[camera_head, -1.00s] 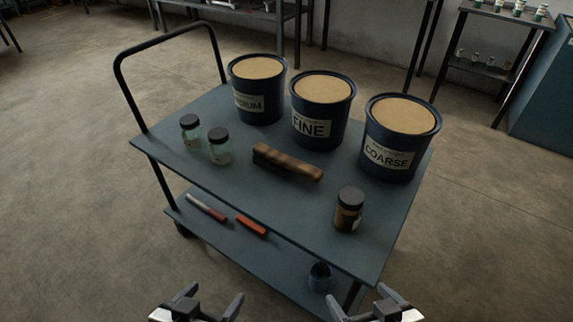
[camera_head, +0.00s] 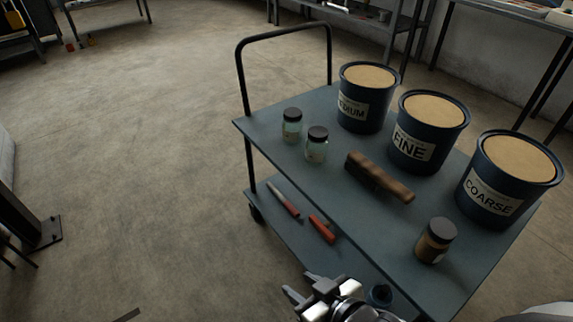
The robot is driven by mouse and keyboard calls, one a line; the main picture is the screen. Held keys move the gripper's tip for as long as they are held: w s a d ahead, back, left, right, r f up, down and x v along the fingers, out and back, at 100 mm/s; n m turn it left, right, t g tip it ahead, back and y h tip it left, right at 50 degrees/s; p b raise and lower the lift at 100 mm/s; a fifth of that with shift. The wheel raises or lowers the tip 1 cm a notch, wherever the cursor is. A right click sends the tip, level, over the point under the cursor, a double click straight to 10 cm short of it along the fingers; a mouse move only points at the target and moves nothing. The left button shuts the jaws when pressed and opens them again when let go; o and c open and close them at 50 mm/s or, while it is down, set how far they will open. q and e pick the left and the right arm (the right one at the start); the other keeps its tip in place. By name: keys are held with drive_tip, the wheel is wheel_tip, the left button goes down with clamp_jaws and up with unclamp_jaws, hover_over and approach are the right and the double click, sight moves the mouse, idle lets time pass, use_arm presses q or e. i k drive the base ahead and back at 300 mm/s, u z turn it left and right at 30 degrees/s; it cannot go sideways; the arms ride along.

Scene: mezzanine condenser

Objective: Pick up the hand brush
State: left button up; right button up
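The hand brush (camera_head: 392,184) has a brown wooden handle and a darker block end. It lies on the top shelf of the blue-grey cart (camera_head: 345,195), in front of the bucket labelled FINE. My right gripper (camera_head: 300,285) is at the bottom of the view, in front of the cart and well apart from the brush. Its two fingers are spread with nothing between them. I do not see my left gripper in this view.
Three sand-filled buckets, MEDIUM (camera_head: 365,100), FINE (camera_head: 425,135) and COARSE (camera_head: 505,185), stand behind the brush. Two pale jars (camera_head: 292,127) (camera_head: 316,146) stand left of it, a brown jar (camera_head: 435,243) at right. Red-handled tools (camera_head: 322,229) lie on the lower shelf.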

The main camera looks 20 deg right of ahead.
sight(371, 174)
drive_tip(key=u, duration=0.5)
drive_tip(key=i, duration=2)
drive_tip(key=z, duration=3.35)
